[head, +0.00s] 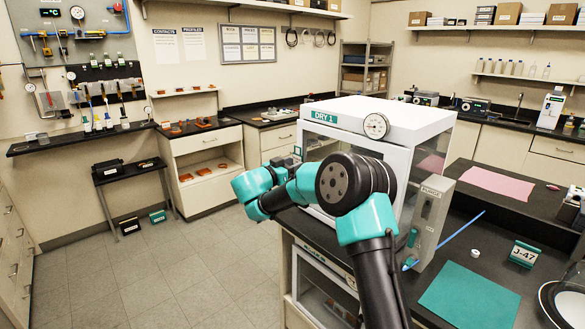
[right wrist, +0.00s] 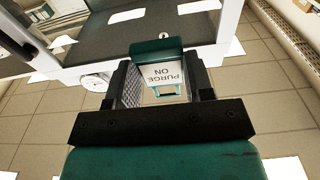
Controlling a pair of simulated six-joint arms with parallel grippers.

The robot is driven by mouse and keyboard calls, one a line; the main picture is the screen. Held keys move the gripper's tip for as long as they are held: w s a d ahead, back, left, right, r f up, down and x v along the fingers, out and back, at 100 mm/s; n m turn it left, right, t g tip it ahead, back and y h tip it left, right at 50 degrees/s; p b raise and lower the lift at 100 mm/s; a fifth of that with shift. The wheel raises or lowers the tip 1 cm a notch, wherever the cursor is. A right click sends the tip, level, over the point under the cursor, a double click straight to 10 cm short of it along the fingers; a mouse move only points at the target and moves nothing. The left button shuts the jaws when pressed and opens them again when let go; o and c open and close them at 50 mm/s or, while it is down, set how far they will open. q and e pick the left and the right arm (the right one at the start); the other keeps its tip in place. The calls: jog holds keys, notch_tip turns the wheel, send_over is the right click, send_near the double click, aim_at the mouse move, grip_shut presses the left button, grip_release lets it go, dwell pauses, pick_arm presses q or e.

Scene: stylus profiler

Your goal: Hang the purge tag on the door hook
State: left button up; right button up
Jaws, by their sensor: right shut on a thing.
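The purge tag (right wrist: 168,76), a teal plate with a white "PURGE ON" label, is between the fingers of my right gripper (right wrist: 163,72) in the right wrist view. The gripper is shut on it, and the lettering appears upside down there. A small pale spot shows near the tag's far edge. In the head view my right arm reaches across the front of the white "DRY 1" cabinet (head: 420,118), hiding much of its front and the tag. Part of the cabinet front shows beyond the tag in the wrist view (right wrist: 222,32). I cannot make out the door hook. My left gripper is out of view.
A grey "PURGE" panel (head: 430,220) stands beside the cabinet. On the dark counter are a teal mat (head: 470,298), a "J-47" block (head: 524,254), a blue rod (head: 455,232) and a pink cloth (head: 497,184). Open tiled floor (head: 160,275) lies left of the cabinet.

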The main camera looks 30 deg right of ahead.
jog(key=shift+x, duration=2.4)
jog(key=shift+d+f, duration=0.15)
jog(key=shift+d, duration=0.1)
jog(key=shift+x, duration=1.8)
jog(key=shift+f, duration=0.15)
jog(key=shift+f, duration=0.45)
jog(key=o, duration=1.3)
